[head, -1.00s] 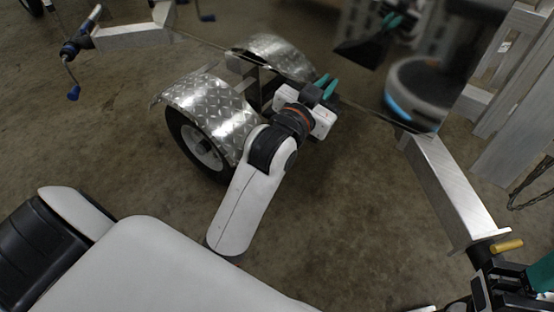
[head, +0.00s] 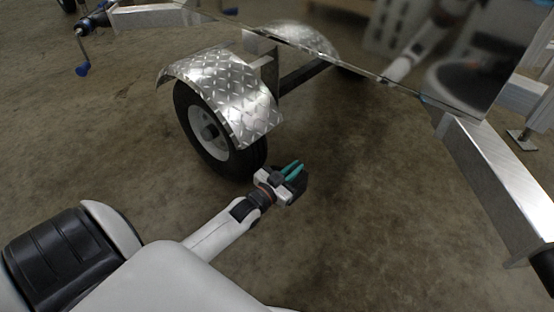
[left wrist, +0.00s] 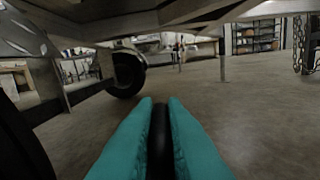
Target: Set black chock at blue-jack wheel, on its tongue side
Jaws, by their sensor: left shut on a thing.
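In the head view my left gripper (head: 294,170) has teal fingers shut on the black chock (head: 299,186). It holds the chock low, to the right of the near trailer wheel (head: 207,130) under a diamond-plate fender (head: 225,92). A gap shows between chock and tyre; whether the chock touches the floor I cannot tell. In the left wrist view the black chock (left wrist: 160,145) shows as a dark strip between the fingers (left wrist: 160,122). A blue-handled jack (head: 83,69) stands at the upper left. My right gripper is not in view.
The trailer's shiny bed (head: 400,60) overhangs behind the gripper and mirrors my arm. A metal beam (head: 495,175) runs down at the right. The far wheel (left wrist: 127,74) shows in the left wrist view. Bare floor (head: 370,220) lies right of the gripper.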

